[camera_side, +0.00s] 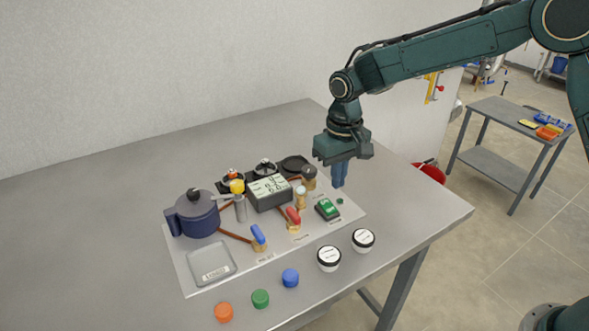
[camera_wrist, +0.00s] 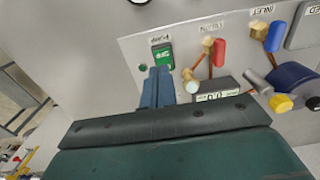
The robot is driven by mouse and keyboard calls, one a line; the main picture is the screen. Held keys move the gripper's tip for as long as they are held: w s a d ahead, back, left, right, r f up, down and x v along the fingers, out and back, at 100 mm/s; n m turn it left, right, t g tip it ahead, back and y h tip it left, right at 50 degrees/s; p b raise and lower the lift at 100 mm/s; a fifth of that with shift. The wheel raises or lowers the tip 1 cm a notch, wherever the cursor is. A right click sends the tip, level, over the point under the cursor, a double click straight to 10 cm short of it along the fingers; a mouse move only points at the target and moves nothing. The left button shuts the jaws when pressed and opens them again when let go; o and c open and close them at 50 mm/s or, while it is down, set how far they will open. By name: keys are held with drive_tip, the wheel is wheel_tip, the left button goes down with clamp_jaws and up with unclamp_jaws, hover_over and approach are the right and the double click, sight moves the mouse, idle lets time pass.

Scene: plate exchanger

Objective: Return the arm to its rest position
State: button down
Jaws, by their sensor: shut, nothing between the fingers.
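My gripper (camera_side: 339,174) is shut and empty, pointing down above the right end of the plate exchanger panel (camera_side: 182,262). Its fingers also show in the wrist view (camera_wrist: 158,86), close to the green switch (camera_wrist: 163,56) in that picture. In the side view the fingers are behind the green switch (camera_side: 327,208), to the right of a brass fitting with a dark knob (camera_side: 309,177). I cannot tell the exact height of the fingertips above the panel.
The panel carries a dark blue pot (camera_side: 197,215), a grey display box (camera_side: 268,192), a blue-handled valve (camera_side: 258,236) and a red-handled valve (camera_side: 293,218). White-lidded jars (camera_side: 329,258) and coloured caps (camera_side: 260,298) stand along the table's front. The table's (camera_side: 90,200) left side is clear.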

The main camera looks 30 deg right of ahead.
drive_tip(key=s+d+r+t, duration=0.1)
drive_tip(key=s+d+r, duration=0.3)
drive_tip(key=s+r, duration=0.25)
drive_tip(key=s+d+r+t, duration=0.2)
drive_tip(key=s+d+r, duration=0.2)
drive_tip(key=s+r, duration=0.3)
drive_tip(key=s+d+t, duration=0.1)
drive_tip(key=s+d, duration=0.1)
drive_tip(key=s, duration=0.6)
drive_tip(key=s+d+r+t, duration=0.1)
drive_tip(key=s+d, duration=0.1)
drive_tip(key=s, duration=0.6)
drive_tip(key=shift+s+d+r+t, duration=0.15)
drive_tip(key=shift+s+r+t, duration=0.1)
drive_tip(key=shift+s+t, duration=0.1)
drive_tip(key=c, duration=2.1)
unclamp_jaws()
